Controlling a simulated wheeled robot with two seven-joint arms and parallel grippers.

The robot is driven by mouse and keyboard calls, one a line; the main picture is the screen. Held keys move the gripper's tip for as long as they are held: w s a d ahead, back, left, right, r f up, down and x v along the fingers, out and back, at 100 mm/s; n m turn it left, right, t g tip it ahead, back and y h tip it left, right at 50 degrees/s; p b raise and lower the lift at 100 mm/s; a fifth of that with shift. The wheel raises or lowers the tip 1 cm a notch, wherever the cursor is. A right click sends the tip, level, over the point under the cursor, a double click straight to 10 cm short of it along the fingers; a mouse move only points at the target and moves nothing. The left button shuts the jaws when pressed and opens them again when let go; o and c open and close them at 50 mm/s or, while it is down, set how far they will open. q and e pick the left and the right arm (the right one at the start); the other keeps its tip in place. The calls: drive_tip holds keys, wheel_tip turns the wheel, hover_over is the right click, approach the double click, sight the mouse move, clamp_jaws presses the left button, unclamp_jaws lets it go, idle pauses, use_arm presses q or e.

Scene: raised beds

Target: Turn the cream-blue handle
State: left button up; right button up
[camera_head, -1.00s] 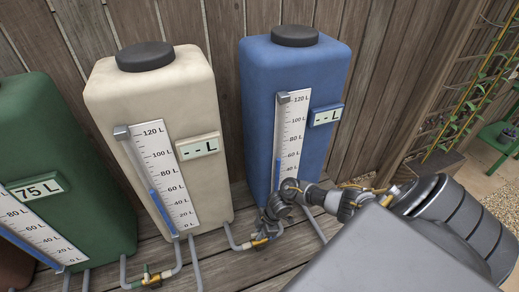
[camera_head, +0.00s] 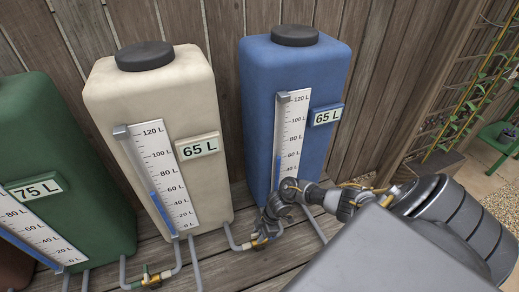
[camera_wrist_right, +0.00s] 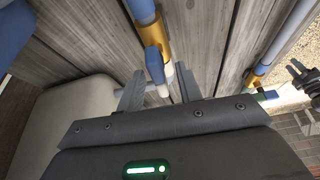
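The cream tank (camera_head: 150,95) and the blue tank (camera_head: 300,70) stand side by side, joined low down by a pipe with a brass valve (camera_head: 259,243). In the right wrist view the valve's brass body shows at the top, and its blue handle with a pale tip (camera_wrist_right: 156,64) points down between my fingers. My right gripper (camera_head: 270,222) is at this valve, in front of the blue tank's foot. In the wrist view its fingers (camera_wrist_right: 160,88) are apart, one on each side of the handle; firm contact cannot be made out. My left gripper is not in view.
The cream tank's display (camera_head: 198,146) and the blue tank's display (camera_head: 327,115) both read 65 L. A green tank (camera_head: 70,150) reading 75 L stands at left, with another brass valve (camera_head: 152,281) between it and the cream tank. A wooden fence (camera_head: 225,60) closes the back.

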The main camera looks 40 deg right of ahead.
drive_tip(key=v, duration=1)
drive_tip(key=shift+r, duration=0.4)
drive_tip(key=shift+d, duration=0.1)
